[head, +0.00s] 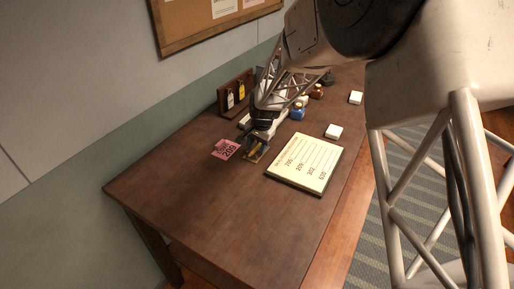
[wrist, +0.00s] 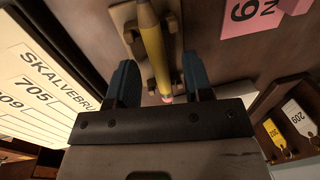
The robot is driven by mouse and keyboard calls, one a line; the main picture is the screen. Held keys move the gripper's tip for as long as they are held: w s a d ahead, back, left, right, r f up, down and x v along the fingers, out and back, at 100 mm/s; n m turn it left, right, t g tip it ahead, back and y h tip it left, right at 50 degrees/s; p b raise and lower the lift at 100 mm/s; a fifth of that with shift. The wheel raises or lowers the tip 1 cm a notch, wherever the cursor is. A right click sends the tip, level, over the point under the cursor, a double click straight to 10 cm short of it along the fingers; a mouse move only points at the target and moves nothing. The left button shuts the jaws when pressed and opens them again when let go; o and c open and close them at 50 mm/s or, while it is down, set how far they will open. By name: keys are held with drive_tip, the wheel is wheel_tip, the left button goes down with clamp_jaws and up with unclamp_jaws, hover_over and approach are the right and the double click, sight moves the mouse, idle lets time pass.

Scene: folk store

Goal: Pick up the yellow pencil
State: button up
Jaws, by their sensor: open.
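The yellow pencil (wrist: 153,47) lies on a small tan holder (wrist: 125,16) in the wrist view, its pink eraser end toward my gripper. My gripper (wrist: 162,82) is open, with one blue-grey finger on each side of the pencil near its eraser end. I cannot tell whether either finger touches it. In the head view my gripper (head: 259,142) is low over the table, and the pencil (head: 257,150) shows just in front of it on the holder, partly hidden by my gripper.
The wooden table (head: 190,190) has a pink note (head: 225,149) left of the holder and a cream list board (head: 306,163) to its right. A key rack (head: 234,93) stands behind. White blocks (head: 333,131) and small blue and brown items (head: 298,112) lie farther right. The table's near left is clear.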

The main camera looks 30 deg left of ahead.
sight(257, 146)
clamp_jaws()
idle(0.3)
drive_tip(key=shift+r, duration=0.75)
wheel_tip(257, 146, up, 2)
drive_tip(key=s+d, duration=0.3)
drive_tip(key=s, duration=0.1)
drive_tip(key=s+d+r, duration=0.1)
drive_tip(key=s+d, duration=0.2)
drive_tip(key=d, duration=0.1)
drive_tip(key=s+d, duration=0.4)
drive_tip(key=shift+s+r, duration=0.25)
drive_tip(key=shift+s, duration=0.1)
